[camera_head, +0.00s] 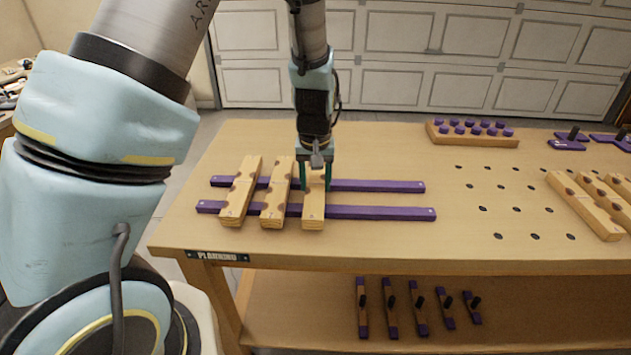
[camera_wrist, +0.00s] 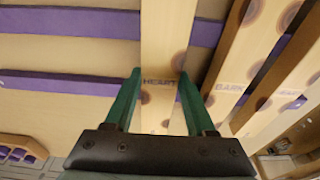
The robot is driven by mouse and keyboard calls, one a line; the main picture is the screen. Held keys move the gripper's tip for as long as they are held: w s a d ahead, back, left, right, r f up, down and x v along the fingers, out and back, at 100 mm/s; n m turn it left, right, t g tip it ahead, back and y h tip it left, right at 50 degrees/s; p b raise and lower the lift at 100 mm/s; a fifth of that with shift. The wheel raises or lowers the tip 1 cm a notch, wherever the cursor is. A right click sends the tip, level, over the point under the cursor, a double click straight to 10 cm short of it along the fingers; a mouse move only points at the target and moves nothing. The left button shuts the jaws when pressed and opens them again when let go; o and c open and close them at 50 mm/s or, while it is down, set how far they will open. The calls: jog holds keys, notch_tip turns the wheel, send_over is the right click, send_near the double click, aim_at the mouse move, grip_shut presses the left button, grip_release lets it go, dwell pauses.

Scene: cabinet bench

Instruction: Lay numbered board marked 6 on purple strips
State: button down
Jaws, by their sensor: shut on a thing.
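Two long purple strips, the back one (camera_head: 385,186) and the front one (camera_head: 385,212), lie across the bench. Three wooden boards with dark round spots cross them at the left: a left board (camera_head: 236,208), a middle board (camera_head: 272,210) and a right board (camera_head: 313,212). My gripper (camera_head: 316,188) is shut on the right board, its fingers along the two sides. The wrist view shows this board (camera_wrist: 165,40), lettered "HEART", between the fingertips (camera_wrist: 159,78). It crosses the strips; whether it touches them I cannot tell. Its number is too small to read surely.
More boards (camera_head: 587,208) lie at the bench's right, beside a field of dark holes (camera_head: 500,210). A block with purple pegs (camera_head: 472,133) stands at the back. Purple clamps (camera_head: 418,308) lie on the lower shelf. The strips' right part is clear.

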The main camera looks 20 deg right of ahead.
dwell(0.3)
jog(key=shift+c, duration=0.7)
grip_release()
jog(key=shift+r+p, duration=3.4)
jog(key=shift+r, duration=0.6)
jog(key=w+a+r+n, duration=0.1)
jog(key=a+r, duration=0.2)
jog(key=a, duration=0.5)
jog(key=w+a+r+n, duration=0.1)
jog(key=a+r, duration=0.2)
jog(key=a, duration=0.4)
jog(key=s+a+r+n, duration=0.1)
jog(key=s+a+r, duration=0.1)
jog(key=a, duration=0.5)
jog(key=s+a+r, duration=0.2)
jog(key=s+a, duration=0.2)
jog(key=a, duration=0.4)
jog(key=shift+r+n+y, duration=0.25)
jog(key=shift+n+y, duration=0.05)
jog(key=shift+n, duration=0.1)
